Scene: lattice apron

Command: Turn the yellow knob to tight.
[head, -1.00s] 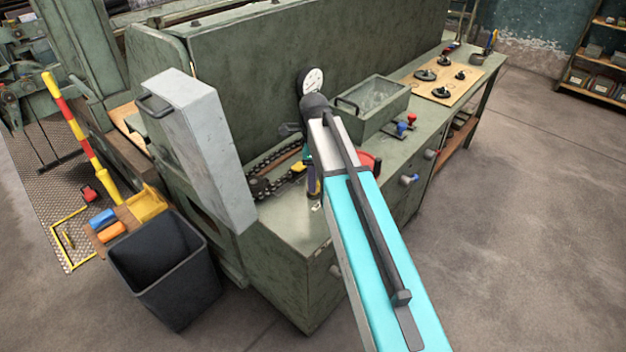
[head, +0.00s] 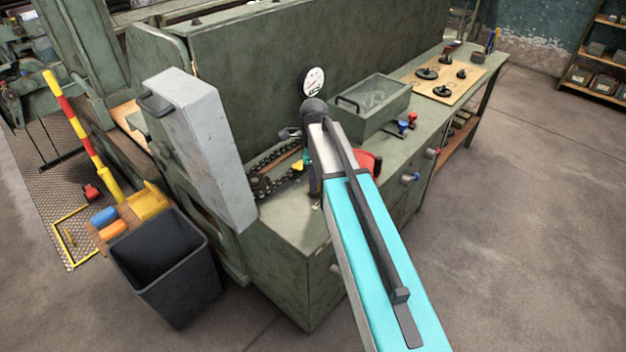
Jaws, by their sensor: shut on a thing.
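The yellow knob (head: 298,166) shows as a small yellow patch on the green bench top, just left of the end of my arm. Most of it is hidden behind the arm. My gripper (head: 313,185) is down at the bench beside this patch, largely covered by my own arm link. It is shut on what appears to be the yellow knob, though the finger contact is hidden. I see no tight mark or pointer for the knob.
A dial gauge (head: 314,81) stands behind my arm. A chain (head: 262,182) lies left of it, and a red round part (head: 370,162) lies right. A green tray (head: 372,108), blue and red knobs (head: 406,124), a grey box (head: 203,150) and a black bin (head: 165,265) are nearby.

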